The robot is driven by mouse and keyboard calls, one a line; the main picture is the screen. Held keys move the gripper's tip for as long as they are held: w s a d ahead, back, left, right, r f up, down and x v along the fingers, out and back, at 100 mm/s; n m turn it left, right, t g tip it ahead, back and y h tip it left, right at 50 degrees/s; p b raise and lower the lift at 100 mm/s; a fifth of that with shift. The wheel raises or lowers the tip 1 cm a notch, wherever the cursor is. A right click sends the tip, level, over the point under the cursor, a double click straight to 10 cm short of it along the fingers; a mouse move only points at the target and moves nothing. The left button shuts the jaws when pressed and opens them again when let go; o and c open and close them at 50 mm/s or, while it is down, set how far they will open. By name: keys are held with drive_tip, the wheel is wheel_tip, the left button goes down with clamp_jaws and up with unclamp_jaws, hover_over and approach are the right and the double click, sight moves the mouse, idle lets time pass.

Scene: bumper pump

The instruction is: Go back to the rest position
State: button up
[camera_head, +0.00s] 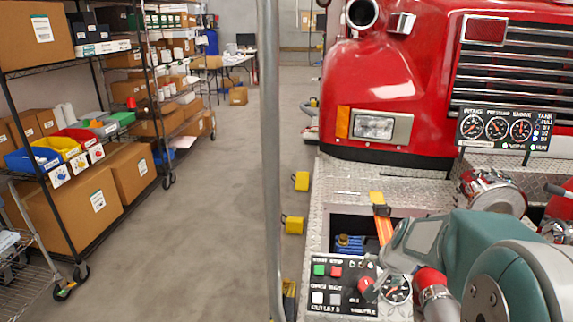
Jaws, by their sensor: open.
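My arm reaches in from the lower right of the head view, with its teal and grey links in front of the red fire truck (390,80). My gripper (381,279) is small and partly hidden at the end of the arm, pointing down over the right part of the pump control panel (328,297). It looks open, and nothing shows held in it. The panel has green, red, white and black buttons and a red knob (365,285) close to the gripper tip. I cannot tell whether they touch. A round gauge (397,289) sits just right of the tip.
A grey vertical pole (270,150) stands left of the bumper. The diamond-plate bumper (350,184) has an open bay with an orange strap (384,228). A gauge board (505,129) and red-ended fittings (493,191) are at the right. Shelves with boxes line the left; the floor (200,230) between is clear.

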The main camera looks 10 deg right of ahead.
drive_tip(key=s+a+r+n, duration=0.4)
drive_tip(key=s+a, duration=0.3)
drive_tip(key=s, duration=0.3)
drive_tip(key=s+a+r+n, duration=0.5)
drive_tip(key=s+a+r, duration=0.1)
drive_tip(key=s, duration=0.4)
drive_tip(key=shift+a+r, duration=0.3)
drive_tip(key=shift+a, duration=0.15)
idle(1.8)
